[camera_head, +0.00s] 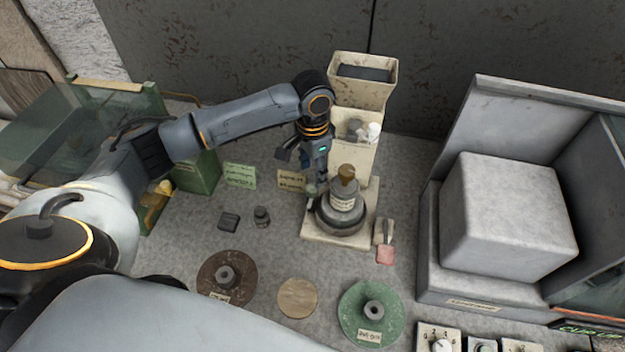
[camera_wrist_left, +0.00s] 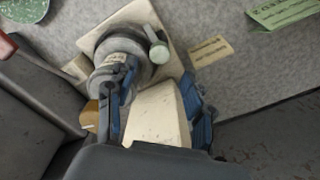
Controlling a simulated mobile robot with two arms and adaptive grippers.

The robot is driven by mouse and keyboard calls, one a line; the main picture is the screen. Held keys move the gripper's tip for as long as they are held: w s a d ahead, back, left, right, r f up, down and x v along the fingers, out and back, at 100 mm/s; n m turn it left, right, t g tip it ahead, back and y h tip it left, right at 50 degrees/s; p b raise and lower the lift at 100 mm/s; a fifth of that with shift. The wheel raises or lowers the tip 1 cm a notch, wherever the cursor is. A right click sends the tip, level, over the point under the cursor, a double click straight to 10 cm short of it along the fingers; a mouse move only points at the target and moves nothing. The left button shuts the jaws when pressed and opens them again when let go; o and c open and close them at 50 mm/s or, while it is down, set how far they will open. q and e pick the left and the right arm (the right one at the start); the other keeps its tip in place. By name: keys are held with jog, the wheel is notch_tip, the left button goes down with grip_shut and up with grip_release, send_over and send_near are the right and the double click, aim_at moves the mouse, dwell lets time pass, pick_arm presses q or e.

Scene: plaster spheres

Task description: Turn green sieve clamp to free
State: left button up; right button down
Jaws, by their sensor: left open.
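A grey round sieve unit (camera_head: 340,217) with a dark ring stands on a cream square plate (camera_head: 322,242), a brown knob (camera_head: 346,173) on its top. A small pale green clamp knob (camera_wrist_left: 157,50) sticks out at the unit's side in the left wrist view. It shows partly beside my fingers in the head view (camera_head: 311,189). My left gripper (camera_head: 308,182) is open above and beside the unit, on the clamp's side. In the left wrist view its blue fingers (camera_wrist_left: 155,95) are spread, one overlapping the unit. Whether it touches anything I cannot tell. My right gripper is out of view.
A cream hopper tower (camera_head: 355,135) stands just behind the unit. A green disc (camera_head: 370,313), a brown disc (camera_head: 228,277) and a wooden disc (camera_head: 297,298) lie in front. A large grey block (camera_head: 508,215) is at right. Labels and small weights lie left.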

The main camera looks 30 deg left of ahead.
aim_at(313, 188)
pick_arm(q)
notch_tip(313, 188, up, 6)
dwell(0.7)
